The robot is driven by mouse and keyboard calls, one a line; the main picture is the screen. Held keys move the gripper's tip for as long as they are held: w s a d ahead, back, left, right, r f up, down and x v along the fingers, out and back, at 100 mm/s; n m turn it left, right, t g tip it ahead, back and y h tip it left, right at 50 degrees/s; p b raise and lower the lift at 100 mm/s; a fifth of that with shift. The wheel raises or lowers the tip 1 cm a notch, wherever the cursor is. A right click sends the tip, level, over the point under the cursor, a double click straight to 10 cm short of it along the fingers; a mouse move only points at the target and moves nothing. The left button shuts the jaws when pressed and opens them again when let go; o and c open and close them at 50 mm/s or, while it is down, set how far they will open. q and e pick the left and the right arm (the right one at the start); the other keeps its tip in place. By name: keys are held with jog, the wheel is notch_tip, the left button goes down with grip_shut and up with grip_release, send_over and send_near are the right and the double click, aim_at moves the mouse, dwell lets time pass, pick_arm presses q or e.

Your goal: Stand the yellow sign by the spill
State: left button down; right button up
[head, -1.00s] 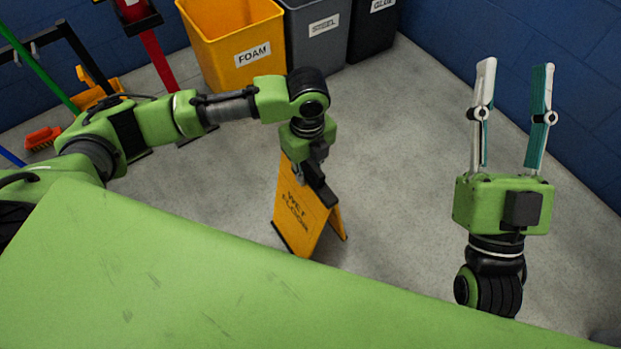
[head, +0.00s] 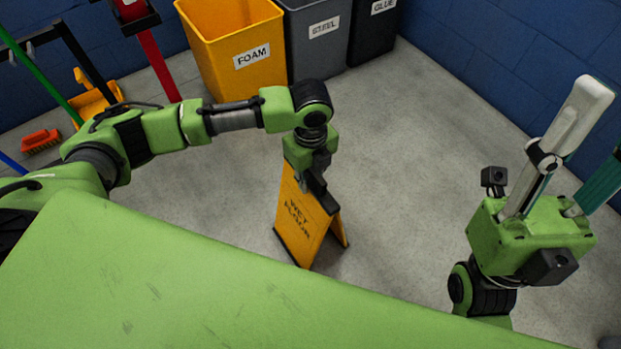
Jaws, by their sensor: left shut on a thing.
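The yellow wet floor sign (head: 300,222) is upright with its two panels spread in an A shape, in the middle of the head view. My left gripper (head: 316,180) points down and is shut on the sign's top edge. The sign's feet are at or close to the floor; I cannot tell whether they touch. My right gripper (head: 603,128) is raised at the right, its fingers spread wide and empty, one partly cut off by the picture edge. I cannot make out a spill in this view.
A yellow FOAM bin (head: 235,60), a grey STEEL bin (head: 318,45) and a dark GLUE bin (head: 373,30) stand along the back wall. An orange brush (head: 41,141) and a yellow dustpan (head: 96,100) are at the left. Grey floor (head: 420,150) right of the sign is clear.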

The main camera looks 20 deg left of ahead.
pick_arm(q)
jog(key=c, duration=1.8)
grip_release()
jog(key=shift+o, duration=0.2)
